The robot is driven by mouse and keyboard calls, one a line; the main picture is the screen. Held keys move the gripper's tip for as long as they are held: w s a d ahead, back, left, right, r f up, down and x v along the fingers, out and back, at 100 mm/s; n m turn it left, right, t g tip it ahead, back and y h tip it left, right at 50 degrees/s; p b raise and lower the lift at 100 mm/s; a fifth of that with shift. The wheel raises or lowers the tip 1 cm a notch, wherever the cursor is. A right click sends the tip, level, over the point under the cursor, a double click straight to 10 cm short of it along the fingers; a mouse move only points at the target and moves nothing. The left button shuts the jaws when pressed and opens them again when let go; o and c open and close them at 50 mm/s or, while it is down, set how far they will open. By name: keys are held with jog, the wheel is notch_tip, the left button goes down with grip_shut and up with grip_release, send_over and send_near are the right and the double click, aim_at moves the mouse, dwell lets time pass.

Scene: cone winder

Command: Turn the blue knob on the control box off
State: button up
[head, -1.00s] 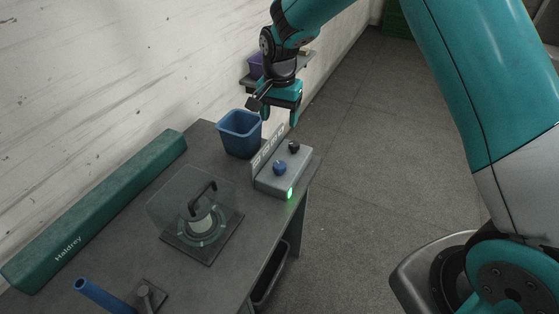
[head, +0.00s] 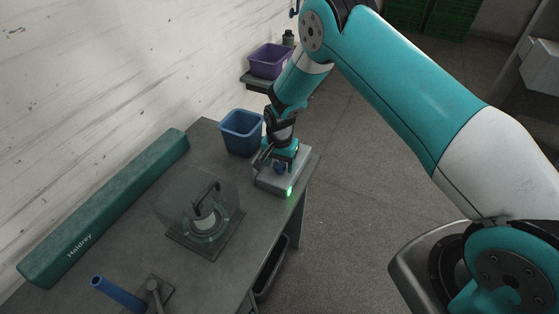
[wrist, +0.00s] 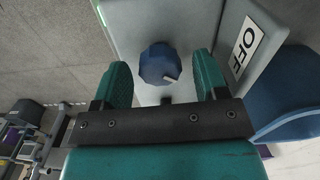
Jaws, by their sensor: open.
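The grey control box (head: 268,184) stands at the right edge of the table, with a green light glowing on its front corner. Its blue knob (head: 280,168) is on top, partly hidden by my gripper (head: 283,162) in the head view. In the wrist view the blue knob (wrist: 159,64) has a pale pointer mark toward its lower right. My gripper (wrist: 165,88) is open, its two green fingers on either side of the knob, with gaps showing. An OFF label (wrist: 243,48) is on the box's raised panel.
A blue bin (head: 241,133) stands close behind the box. A purple bin (head: 270,61) sits on a wall shelf.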

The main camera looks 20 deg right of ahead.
jog(key=c, duration=0.9)
jog(key=shift+c, duration=0.2)
jog(key=shift+f+n+b, duration=0.1)
jog(key=shift+n+b, duration=0.2)
jog(key=n+b, duration=0.2)
jog(key=shift+f+n, duration=0.1)
jog(key=shift+n, duration=0.2)
jog(key=n+b, duration=0.2)
jog(key=n, duration=0.1)
jog(key=shift+n+b, duration=0.3)
jog(key=n+b, duration=0.1)
jog(key=n, duration=0.2)
jog(key=shift+b, duration=0.35)
jog(key=shift+n+b, duration=0.6)
jog(key=shift+n, duration=1.5)
jog(key=shift+r, duration=0.2)
